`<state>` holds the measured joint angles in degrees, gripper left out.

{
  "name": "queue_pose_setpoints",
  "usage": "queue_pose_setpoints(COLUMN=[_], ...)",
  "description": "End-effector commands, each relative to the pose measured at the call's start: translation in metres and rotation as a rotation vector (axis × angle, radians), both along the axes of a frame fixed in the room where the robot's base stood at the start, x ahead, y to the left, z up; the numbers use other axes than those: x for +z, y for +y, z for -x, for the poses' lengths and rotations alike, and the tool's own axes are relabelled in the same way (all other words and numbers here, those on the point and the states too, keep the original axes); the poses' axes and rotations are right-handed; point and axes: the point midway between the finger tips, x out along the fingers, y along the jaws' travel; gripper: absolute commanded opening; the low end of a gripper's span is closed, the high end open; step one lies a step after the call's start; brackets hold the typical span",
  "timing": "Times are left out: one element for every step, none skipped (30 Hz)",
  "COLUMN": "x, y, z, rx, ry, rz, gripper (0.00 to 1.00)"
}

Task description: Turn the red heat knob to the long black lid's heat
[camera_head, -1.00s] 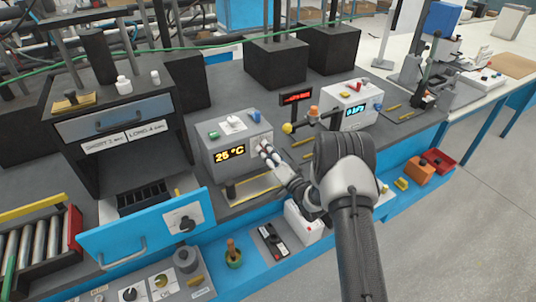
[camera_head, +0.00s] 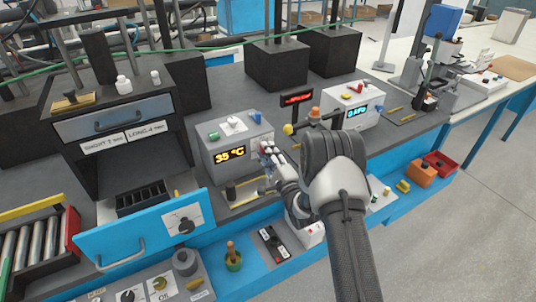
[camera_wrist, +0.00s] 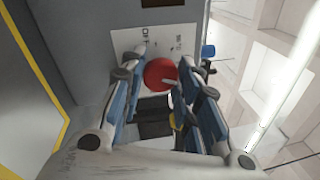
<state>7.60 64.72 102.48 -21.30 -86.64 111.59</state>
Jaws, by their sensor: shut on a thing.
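The red heat knob (camera_wrist: 160,74) is on a pale panel in the wrist view, with a white pointer mark on its face. My gripper (camera_wrist: 163,82) has its fingers on both sides of the knob and is shut on it. In the head view my gripper (camera_head: 270,152) is at the right front of the grey heater box (camera_head: 206,150), and the knob is mostly hidden there. The box's yellow display (camera_head: 230,154) reads 35 °C. A sign (camera_head: 116,140) on the cabinet reads SHORT-2 and LONG-4, its units too small to read surely. I cannot pick out the long black lid.
A blue drawer front (camera_head: 140,225) with a dark knob stands out at the left. A second box (camera_head: 352,112) with a blue display is to the right, with a lamp post (camera_head: 290,129) between. Small parts lie along the blue front ledge.

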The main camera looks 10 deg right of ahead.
Motion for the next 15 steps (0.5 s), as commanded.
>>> queue_pose_setpoints(x=[0.0005, 0.0006, 0.0008, 0.0008, 0.0009, 0.0008, 0.0009, 0.0009, 0.0009, 0.0008, 0.0008, 0.0009, 0.0009, 0.0009, 0.0009], y=[0.0002, 0.0002, 0.0004, 0.0005, 0.0006, 0.0008, 0.0007, 0.0007, 0.0008, 0.0009, 0.0009, 0.0010, 0.0010, 0.0010, 0.0009], z=[-0.0002, -0.0002, -0.0002, -0.0002, -0.0001, -0.0001, -0.0001, -0.0001, 0.0000, 0.0000, 0.0000, 0.0001, 0.0001, 0.0001, 0.0001], rx=[0.000, -0.001, 0.000, 0.001, 0.000, 0.000, -0.001, -0.001, 0.000, 0.000, 0.000, 0.000, 0.000, 0.001, 0.000], ry=[0.011, 0.019, 0.028, 0.035, 0.041, 0.050, 0.056, 0.062, 0.068, 0.073, 0.077, 0.082, 0.086, 0.089, 0.093], rz=[-0.036, -0.059, -0.088, -0.109, -0.128, -0.154, -0.173, -0.189, -0.210, -0.225, -0.238, -0.254, -0.265, -0.274, -0.287], gripper=[0.06, 0.06, 0.06, 0.06, 0.06, 0.06, 0.06, 0.06, 0.06, 0.06, 0.06, 0.06, 0.06, 0.06, 0.06])
